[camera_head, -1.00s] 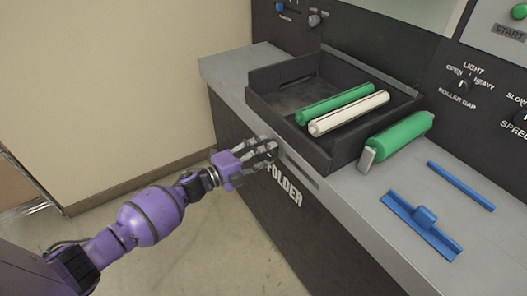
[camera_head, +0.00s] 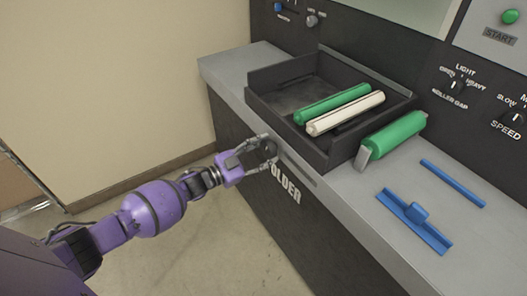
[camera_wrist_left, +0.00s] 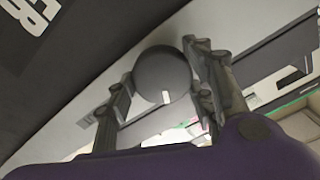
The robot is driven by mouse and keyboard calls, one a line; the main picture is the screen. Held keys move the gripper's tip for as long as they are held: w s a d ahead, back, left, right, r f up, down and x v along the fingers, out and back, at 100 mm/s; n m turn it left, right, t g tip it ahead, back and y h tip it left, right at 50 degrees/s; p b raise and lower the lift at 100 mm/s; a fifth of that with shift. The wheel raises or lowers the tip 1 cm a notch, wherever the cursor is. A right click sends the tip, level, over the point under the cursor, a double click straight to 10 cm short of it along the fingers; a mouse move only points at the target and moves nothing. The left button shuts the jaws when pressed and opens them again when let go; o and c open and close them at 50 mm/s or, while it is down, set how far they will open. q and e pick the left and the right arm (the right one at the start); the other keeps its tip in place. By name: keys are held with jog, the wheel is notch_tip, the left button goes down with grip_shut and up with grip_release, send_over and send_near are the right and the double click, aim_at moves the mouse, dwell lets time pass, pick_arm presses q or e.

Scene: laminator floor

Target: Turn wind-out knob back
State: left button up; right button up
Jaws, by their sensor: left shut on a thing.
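A dark round knob (camera_head: 269,151) sits at the front edge of the machine, above the lettering on its front face. In the left wrist view, the knob (camera_wrist_left: 163,72) shows as a dark grey disc with a small white mark near its lower rim. My left gripper (camera_head: 262,152) has its fingers on either side of the knob and is shut on it. In the left wrist view, the left gripper's fingers (camera_wrist_left: 163,92) flank the disc. The gripper partly hides the knob in the head view. My right gripper is not in view.
A black tray (camera_head: 345,152) holds a green roll (camera_head: 331,103) and a white roll (camera_head: 345,113). Another green roll (camera_head: 396,136) lies beside it. A blue bar (camera_head: 452,183) and a blue handled tool (camera_head: 414,220) lie on the grey counter. Panel knobs stand behind.

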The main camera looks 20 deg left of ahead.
pick_arm(q)
jog(key=n, duration=0.4)
jog(key=shift+s+d+f+n, duration=0.15)
jog(key=shift+n, duration=0.25)
dwell(0.4)
jog(key=o, duration=1.1)
jog(key=shift+s+a, duration=0.1)
jog(key=shift+a, duration=0.1)
jog(key=v, duration=1.1)
jog(key=shift+s+a, duration=0.15)
jog(key=shift+s, duration=0.1)
